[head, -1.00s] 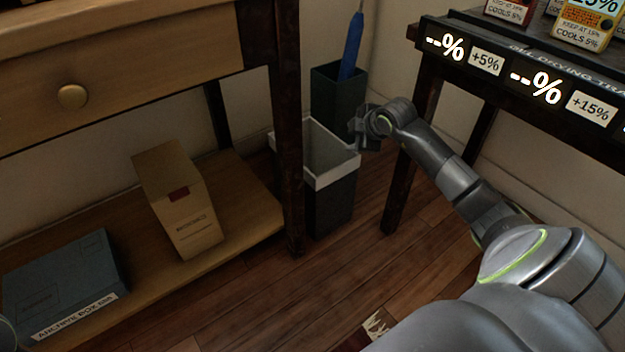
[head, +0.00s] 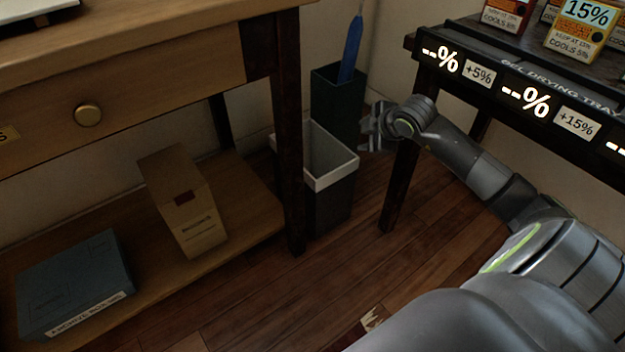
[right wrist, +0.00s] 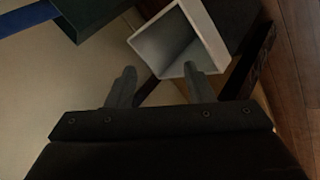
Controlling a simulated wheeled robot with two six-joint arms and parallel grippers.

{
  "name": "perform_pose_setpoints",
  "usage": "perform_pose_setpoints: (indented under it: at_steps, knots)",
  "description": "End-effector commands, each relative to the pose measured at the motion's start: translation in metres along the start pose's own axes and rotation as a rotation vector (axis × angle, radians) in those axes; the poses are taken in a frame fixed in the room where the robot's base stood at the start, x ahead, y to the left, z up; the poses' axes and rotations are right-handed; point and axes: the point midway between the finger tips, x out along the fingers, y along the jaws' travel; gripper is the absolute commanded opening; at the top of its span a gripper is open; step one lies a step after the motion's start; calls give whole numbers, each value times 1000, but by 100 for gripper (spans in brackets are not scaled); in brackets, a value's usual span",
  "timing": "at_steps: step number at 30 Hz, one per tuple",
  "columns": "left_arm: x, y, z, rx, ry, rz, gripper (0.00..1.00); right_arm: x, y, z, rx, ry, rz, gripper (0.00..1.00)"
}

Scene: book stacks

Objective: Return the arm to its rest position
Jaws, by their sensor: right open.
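My right arm (head: 475,165) comes in from the lower right of the head view and reaches toward the bins. Its gripper (head: 368,135) is open and empty, beside the upper right of the white-rimmed bin. In the right wrist view the two fingers of the right gripper (right wrist: 158,85) stand apart, with the pale open bin (right wrist: 190,50) seen beyond and between them. I cannot tell if the gripper touches the bin. My left gripper is not in view.
The white-rimmed bin (head: 330,183) stands by the desk leg (head: 289,150). A dark green bin (head: 335,100) holding a blue object (head: 351,48) is behind it. A gel drying table (head: 480,45) is right. A box (head: 185,205) and archive box (head: 75,280) lie on the low shelf.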

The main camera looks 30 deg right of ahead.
Motion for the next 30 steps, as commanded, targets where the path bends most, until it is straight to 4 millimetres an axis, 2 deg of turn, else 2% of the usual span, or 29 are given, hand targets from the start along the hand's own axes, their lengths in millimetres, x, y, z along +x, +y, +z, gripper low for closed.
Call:
perform_pose_setpoints:
  at_steps: [1,6,23,26,29,30]
  knots:
    - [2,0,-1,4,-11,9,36,-7,2,-1,-2,-1,-1,48]
    - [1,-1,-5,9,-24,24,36,-16,0,0,0,0,-2,48]
    - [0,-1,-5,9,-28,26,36,-17,-4,-3,-4,12,-11,48]
    - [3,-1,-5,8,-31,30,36,-17,-23,-19,-31,77,-64,48]
    - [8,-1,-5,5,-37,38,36,-24,-60,-51,-86,220,-159,48]
    - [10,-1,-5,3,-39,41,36,-30,-78,-67,-113,298,-202,48]
